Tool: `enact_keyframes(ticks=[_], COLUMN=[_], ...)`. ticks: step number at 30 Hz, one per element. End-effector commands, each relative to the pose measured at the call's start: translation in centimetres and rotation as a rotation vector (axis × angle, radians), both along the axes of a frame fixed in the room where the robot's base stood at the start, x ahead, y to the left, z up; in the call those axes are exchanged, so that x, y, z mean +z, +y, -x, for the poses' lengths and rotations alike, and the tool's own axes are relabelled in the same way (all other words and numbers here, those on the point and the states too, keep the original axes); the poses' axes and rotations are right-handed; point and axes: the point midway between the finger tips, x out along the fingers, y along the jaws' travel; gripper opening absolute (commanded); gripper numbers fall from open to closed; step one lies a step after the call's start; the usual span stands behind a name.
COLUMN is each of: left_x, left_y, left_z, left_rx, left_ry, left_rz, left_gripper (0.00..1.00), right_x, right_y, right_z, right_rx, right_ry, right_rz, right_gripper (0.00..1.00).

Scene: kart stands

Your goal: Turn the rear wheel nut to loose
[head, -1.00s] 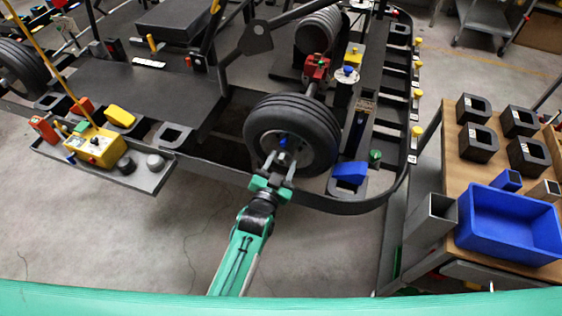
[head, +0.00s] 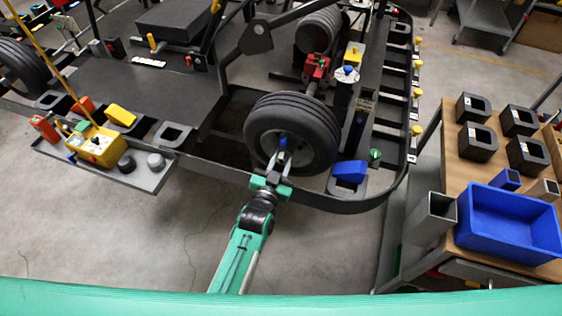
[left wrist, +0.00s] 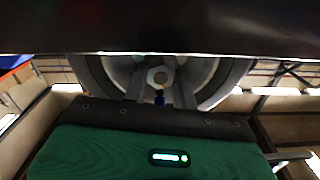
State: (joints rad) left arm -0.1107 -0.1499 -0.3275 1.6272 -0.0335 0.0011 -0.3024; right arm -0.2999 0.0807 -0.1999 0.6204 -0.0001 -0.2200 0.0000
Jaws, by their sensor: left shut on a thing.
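The rear wheel (head: 292,112) is a black tyre on the kart, facing me in the head view. The blue part also shows at the hub in the head view (head: 283,142). My left gripper (head: 281,160) reaches the hub from the front, its fingers on either side of the nut and shut on it. The fingers hide part of the hub in the head view. My right gripper is not in view.
A black bumper rail (head: 345,207) curves around the wheel's right side. A blue block (head: 349,171) sits right of the wheel. A side tray with a yellow control box (head: 96,146) lies left. A wooden bench with a blue bin (head: 505,225) stands right. The floor in front is clear.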

Motion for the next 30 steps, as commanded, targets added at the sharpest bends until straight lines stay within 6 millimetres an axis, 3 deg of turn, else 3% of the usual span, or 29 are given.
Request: enact_keyframes(ticks=[2, 3, 6, 17, 23, 30], left_x=[0.0, 0.0, 0.0, -0.1, -0.3, -0.4], left_y=[0.0, 0.0, 0.0, 0.1, 1.0, 2.5], left_z=[0.0, 0.0, 0.0, 0.4, 3.0, 7.6], left_rx=[0.000, 0.000, 0.000, 0.000, 0.000, 0.000], left_ry=[0.000, 0.000, -0.001, 0.000, 0.001, 0.002], left_rz=[0.002, 0.002, 0.001, 0.000, 0.000, -0.002], left_gripper=[0.04, 0.33, 0.49, 0.49, 0.49, 0.49], right_x=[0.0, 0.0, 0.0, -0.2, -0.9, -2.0], right_y=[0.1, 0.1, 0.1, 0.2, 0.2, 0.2], right_z=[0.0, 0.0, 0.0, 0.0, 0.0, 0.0], right_rx=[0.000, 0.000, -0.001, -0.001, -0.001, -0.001], right_ry=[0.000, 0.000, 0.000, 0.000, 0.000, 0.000], right_rz=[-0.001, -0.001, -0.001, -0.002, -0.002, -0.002], right_gripper=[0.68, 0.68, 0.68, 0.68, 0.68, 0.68])
